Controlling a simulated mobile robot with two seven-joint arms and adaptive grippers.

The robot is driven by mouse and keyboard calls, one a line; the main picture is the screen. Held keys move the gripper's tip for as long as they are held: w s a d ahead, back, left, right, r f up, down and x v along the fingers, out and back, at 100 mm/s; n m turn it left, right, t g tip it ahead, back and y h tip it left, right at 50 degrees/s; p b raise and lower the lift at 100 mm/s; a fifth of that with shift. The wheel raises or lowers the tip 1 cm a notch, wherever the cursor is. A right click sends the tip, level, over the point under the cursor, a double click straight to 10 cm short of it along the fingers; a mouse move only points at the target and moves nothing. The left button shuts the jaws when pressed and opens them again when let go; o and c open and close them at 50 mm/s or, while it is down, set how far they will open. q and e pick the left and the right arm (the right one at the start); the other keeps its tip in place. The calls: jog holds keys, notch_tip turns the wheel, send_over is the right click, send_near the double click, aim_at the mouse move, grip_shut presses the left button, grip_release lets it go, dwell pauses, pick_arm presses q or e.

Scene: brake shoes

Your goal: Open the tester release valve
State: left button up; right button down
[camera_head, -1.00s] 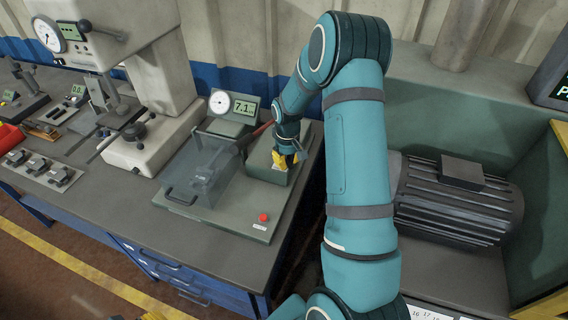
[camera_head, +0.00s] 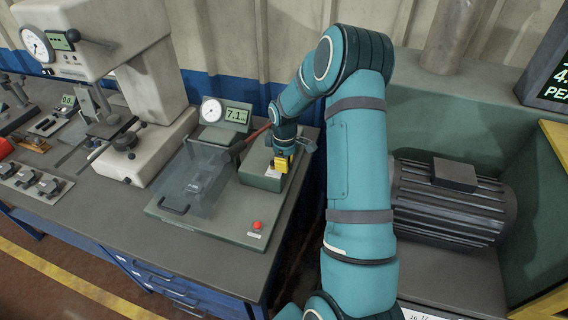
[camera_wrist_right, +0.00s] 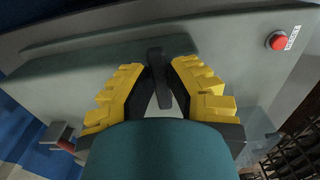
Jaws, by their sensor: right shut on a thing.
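The tester (camera_head: 205,225) is a grey-green bench unit with a clear guard box (camera_head: 195,180), a dial (camera_head: 211,110) and a display (camera_head: 237,116) reading about 7.1. The release valve appears to be the dark lever (camera_wrist_right: 157,72) on the block (camera_head: 258,172) at the tester's right side. My right gripper (camera_head: 283,161) is low over this block. In the wrist view, its yellow-padded fingers (camera_wrist_right: 160,82) are shut on the dark lever, one on each side. In the head view the gripper hides the lever. My left gripper is not in view.
A red button (camera_head: 257,225) is at the tester's front right corner; it also shows in the wrist view (camera_wrist_right: 278,41). A pale press (camera_head: 150,130) stands to the left. A finned motor (camera_head: 450,205) is right of my arm. A red-tipped handle (camera_head: 255,135) runs behind my gripper.

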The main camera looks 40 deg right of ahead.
jog(key=shift+s, duration=0.1)
dwell(0.3)
jog(key=c, duration=0.9)
grip_release()
jog(key=shift+c, duration=0.2)
notch_tip(320, 180, up, 12)
